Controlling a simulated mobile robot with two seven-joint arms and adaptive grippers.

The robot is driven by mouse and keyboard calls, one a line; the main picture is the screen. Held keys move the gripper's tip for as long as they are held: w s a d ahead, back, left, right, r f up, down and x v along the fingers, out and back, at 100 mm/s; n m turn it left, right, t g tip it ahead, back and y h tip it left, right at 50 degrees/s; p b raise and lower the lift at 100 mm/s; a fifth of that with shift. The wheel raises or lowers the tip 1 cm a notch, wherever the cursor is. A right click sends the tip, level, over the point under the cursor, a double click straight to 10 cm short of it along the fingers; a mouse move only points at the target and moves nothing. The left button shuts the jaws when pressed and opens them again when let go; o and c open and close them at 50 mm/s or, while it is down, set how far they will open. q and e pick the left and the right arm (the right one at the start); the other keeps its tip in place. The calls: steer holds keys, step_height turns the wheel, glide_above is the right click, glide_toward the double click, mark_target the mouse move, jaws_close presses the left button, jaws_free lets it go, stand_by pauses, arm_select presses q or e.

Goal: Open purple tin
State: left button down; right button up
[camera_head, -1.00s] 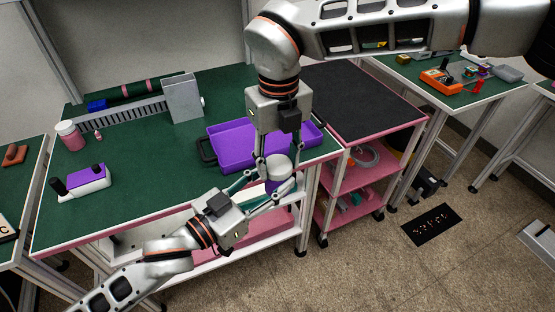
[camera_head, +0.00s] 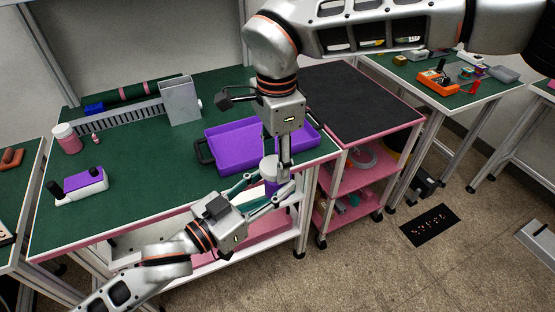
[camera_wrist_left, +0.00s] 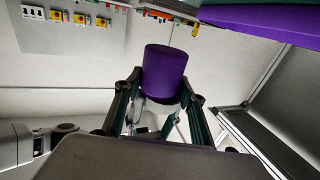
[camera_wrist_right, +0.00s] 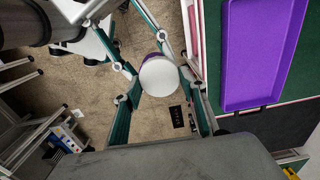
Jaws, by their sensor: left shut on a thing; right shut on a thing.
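The purple tin (camera_head: 271,188) is a small upright purple cylinder with a white lid (camera_head: 267,165), held in the air just beyond the green table's front edge. My left gripper (camera_head: 268,190) reaches in from the lower left and is shut around the tin. The left wrist view shows the purple body (camera_wrist_left: 165,68) between its fingers. My right gripper (camera_head: 274,162) points down from above and is shut on the lid. The right wrist view shows the round white lid (camera_wrist_right: 158,76) between its fingers, with a little purple behind it. I cannot tell whether the lid has loosened.
A purple tray (camera_head: 235,147) lies on the green table (camera_head: 140,185) just behind the tin. A grey box (camera_head: 181,100), a pink jar (camera_head: 66,138) and a purple-and-white device (camera_head: 83,184) stand further left. A pink cart (camera_head: 355,112) with a dark top stands at right.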

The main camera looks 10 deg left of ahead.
steer(key=shift+r, duration=0.25)
stand_by(0.5)
steer(key=shift+r, duration=0.85)
